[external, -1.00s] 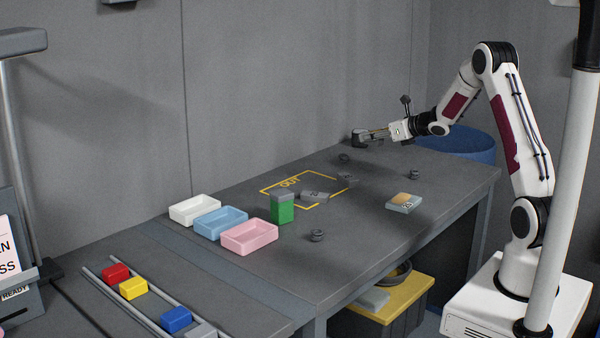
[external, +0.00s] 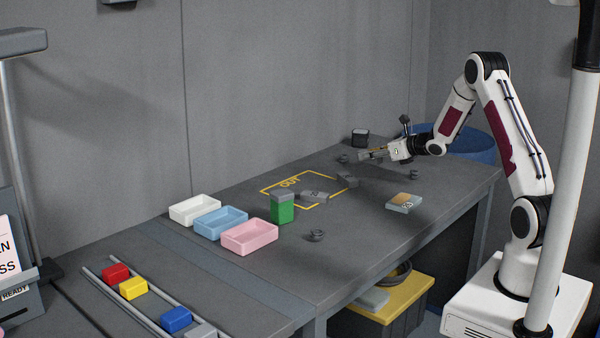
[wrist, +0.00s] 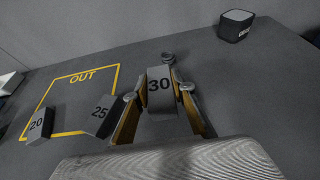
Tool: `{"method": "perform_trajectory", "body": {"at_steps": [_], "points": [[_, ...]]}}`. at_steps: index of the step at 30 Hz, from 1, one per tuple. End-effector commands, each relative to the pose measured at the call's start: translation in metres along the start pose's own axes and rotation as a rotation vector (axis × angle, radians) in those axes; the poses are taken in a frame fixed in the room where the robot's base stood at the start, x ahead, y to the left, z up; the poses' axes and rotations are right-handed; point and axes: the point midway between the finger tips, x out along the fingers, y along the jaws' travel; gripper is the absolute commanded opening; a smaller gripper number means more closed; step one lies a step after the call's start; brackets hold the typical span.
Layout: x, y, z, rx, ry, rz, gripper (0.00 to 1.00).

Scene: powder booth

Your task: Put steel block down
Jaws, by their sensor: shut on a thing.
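My gripper (external: 368,155) is shut on a grey steel block (wrist: 160,88) marked 30. In the wrist view the block sits between the two yellow-sided fingers. In the external view the block is small and hard to make out at the fingertips, low over the far part of the table; I cannot tell whether it touches the tabletop. A yellow outline marked OUT (wrist: 82,77) lies left of the gripper in the wrist view. A block marked 25 (wrist: 101,116) is at its right side, and a block marked 20 (wrist: 39,127) is at its lower left.
A dark box (external: 360,138) stands at the back. Small dark round pieces (external: 317,236) lie about the table. White, blue and pink trays (external: 250,247), a green container (external: 282,212) and a tan-topped box (external: 404,203) are nearer the front.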

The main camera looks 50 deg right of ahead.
Motion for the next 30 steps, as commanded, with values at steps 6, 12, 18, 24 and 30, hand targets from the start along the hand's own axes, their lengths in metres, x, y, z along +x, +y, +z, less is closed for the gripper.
{"method": "perform_trajectory", "body": {"at_steps": [6, 12, 18, 24, 30], "points": [[0.001, 0.0, -0.002, 0.0, -0.001, 0.0, 0.0], [0.008, 0.0, -0.019, 0.002, 0.0, 0.0, 0.0], [0.014, 0.0, -0.032, 0.001, -0.001, -0.001, 0.0], [0.014, 0.0, -0.033, -0.001, -0.003, -0.001, 0.0], [0.015, 0.0, -0.034, -0.001, -0.002, -0.001, 0.0]]}}
